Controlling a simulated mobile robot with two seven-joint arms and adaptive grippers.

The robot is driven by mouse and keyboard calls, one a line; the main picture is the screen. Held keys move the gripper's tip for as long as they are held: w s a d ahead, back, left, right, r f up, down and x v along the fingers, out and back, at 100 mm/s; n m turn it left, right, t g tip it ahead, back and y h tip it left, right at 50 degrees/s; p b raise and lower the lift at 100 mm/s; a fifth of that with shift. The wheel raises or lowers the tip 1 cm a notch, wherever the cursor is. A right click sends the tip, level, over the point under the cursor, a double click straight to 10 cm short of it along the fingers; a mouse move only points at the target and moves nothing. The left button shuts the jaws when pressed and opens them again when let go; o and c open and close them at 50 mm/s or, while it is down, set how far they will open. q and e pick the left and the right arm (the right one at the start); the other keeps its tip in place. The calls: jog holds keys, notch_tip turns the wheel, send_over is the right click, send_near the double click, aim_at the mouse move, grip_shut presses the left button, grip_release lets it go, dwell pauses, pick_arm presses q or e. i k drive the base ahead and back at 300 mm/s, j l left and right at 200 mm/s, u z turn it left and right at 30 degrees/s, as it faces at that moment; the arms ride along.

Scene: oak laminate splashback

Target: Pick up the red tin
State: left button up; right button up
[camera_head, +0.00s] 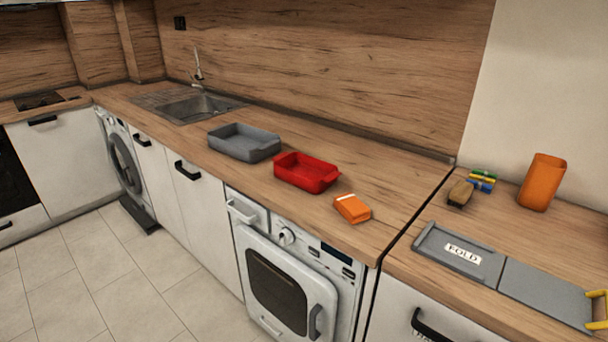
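The red tin (306,172) is an open rectangular dish with a handle lip at each end. It sits upright on the wooden counter in the head view, right of centre, and looks empty. A grey tin (243,142) of similar shape stands just to its left. A small orange pack (352,208) lies close to its right, towards the counter's front edge. Neither of my grippers shows in the head view, and nothing is touching the red tin from above.
A sink (192,105) lies farther left. On the right counter are a grey folding board (459,252), an orange container (542,182), a brown item (460,194) and coloured blocks (482,181). A washing machine (285,275) stands below. Counter (375,177) behind the red tin is clear.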

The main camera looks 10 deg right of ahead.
aim_at(313, 176)
jog(key=z, duration=0.35)
jog(key=j+z, duration=0.2)
jog(key=z, duration=0.2)
jog(key=i+j+z, duration=0.1)
jog(key=j+z, duration=0.35)
jog(key=z, duration=0.3)
jog(key=j+z, duration=0.25)
jog(key=j, duration=0.2)
jog(key=k+j+z, duration=0.25)
jog(key=j, duration=0.2)
jog(key=i, duration=0.05)
